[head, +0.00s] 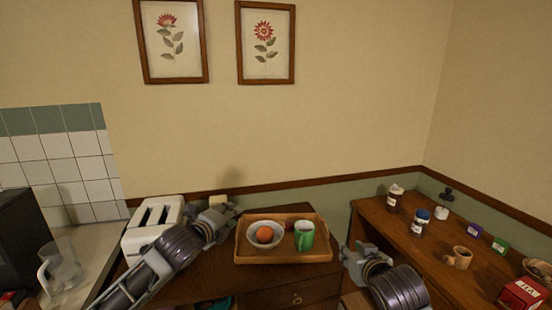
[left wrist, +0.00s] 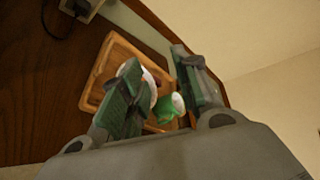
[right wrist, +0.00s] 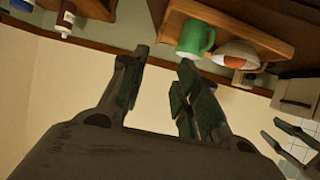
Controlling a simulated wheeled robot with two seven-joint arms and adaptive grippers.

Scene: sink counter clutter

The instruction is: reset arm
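My left gripper (head: 220,214) is raised beside the white toaster (head: 152,224), left of the wooden tray (head: 285,260). In the left wrist view its fingers (left wrist: 155,60) are apart with nothing held between them; the tray shows beyond. My right gripper (head: 358,254) is at the lower middle right of the head view, between the tray and the right-hand counter. In the right wrist view its fingers (right wrist: 158,65) are apart and empty. Part of the right arm is cut off by the lower edge of the head view.
The tray holds a white bowl (head: 265,243) with an orange round item and a green mug (head: 304,235). Jars (head: 419,222), small boxes, a wooden cup (head: 461,257) and a red box (head: 521,293) stand on the right counter. A clear pitcher (head: 61,268) stands at left.

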